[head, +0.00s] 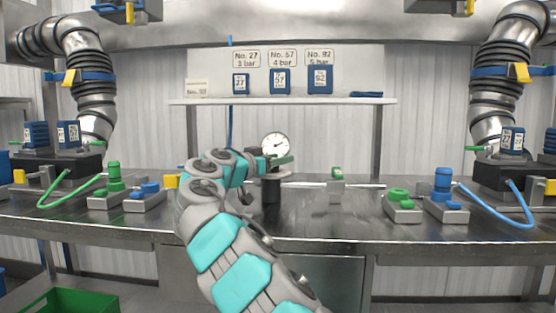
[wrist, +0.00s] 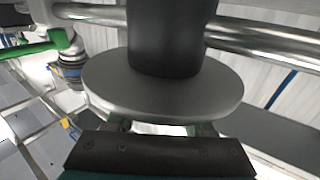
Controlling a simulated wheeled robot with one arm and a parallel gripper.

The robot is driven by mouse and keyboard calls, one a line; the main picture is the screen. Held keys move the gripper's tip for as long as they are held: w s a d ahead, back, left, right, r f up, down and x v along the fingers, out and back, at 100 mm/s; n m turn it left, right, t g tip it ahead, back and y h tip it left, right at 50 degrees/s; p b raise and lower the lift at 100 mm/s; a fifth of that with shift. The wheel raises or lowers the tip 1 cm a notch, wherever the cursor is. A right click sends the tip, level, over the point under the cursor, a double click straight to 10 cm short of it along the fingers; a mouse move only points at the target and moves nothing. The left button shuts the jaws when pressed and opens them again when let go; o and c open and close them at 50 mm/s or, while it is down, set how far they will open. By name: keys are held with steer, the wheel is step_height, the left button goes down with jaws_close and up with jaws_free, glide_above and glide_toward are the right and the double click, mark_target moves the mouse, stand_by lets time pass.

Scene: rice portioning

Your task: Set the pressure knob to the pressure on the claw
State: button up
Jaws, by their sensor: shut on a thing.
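The round white pressure gauge (head: 275,146) stands on the back of the counter, its needle pointing to the upper right. Below it are a grey disc (head: 275,174) and a black cylinder (head: 271,191). In the wrist view the grey disc (wrist: 105,88) and black cylinder (wrist: 170,38) fill the middle. My gripper (head: 270,161) is at the gauge assembly, just above the disc. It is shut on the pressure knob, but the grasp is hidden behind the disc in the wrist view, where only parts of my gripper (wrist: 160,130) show.
Signs (head: 283,58) read No. 27 3 bar, No. 57 4 bar and No. 82 5 bar above blue labelled blocks (head: 280,81) on a shelf (head: 225,101). Green buttons (head: 113,177) and blue buttons (head: 442,181) stand on both sides of the counter (head: 330,222). A pipe runs behind the disc.

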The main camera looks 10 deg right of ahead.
jaws_close()
steer(key=shift+f+b, duration=0.15)
steer(key=shift+b, duration=0.55)
